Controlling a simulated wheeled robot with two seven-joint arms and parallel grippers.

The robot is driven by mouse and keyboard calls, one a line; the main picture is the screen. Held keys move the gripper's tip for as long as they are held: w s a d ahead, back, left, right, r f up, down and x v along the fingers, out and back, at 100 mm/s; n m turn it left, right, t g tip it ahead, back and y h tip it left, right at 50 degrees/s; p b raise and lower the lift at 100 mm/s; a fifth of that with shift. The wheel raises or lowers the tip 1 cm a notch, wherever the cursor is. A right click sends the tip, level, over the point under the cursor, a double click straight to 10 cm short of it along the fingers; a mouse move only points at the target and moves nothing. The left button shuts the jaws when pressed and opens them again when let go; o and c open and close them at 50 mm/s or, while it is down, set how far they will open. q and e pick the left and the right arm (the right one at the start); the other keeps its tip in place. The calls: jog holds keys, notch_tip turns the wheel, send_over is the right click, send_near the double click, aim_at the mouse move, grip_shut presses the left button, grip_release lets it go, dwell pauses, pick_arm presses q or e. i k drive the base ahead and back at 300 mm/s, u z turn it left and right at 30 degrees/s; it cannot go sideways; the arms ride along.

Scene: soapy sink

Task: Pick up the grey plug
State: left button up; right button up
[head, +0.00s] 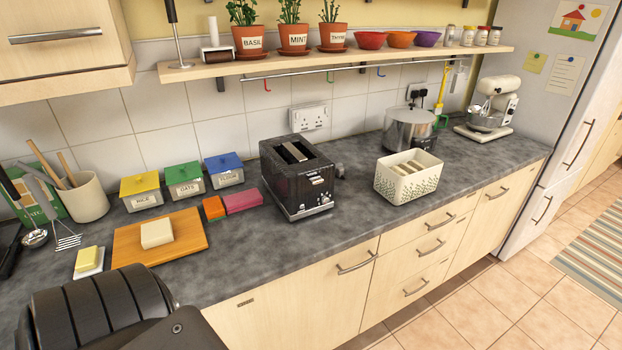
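A small dark grey shape (340,172) lies on the worktop just right of the black toaster (298,178). It may be the grey plug, but it is too small and partly hidden to be sure. A white double wall socket (310,117) is on the tiles behind the toaster. A black plug (417,91) sits at another wall socket farther right, above the steel pot. A black ribbed part of my own arm fills the lower left corner. Neither of my grippers shows in the head view.
A cream basket (408,178) holding bread stands right of the toaster, with a steel pot (410,128) behind it. Coloured tins, sponges (242,202) and a wooden board (160,236) with a pale block are left. A plant shelf (340,62) overhangs the back. Worktop front of the toaster is clear.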

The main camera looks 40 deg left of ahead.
aim_at(340, 169)
jog(key=z, duration=0.9)
jog(key=k, duration=0.15)
jog(key=u, duration=2.7)
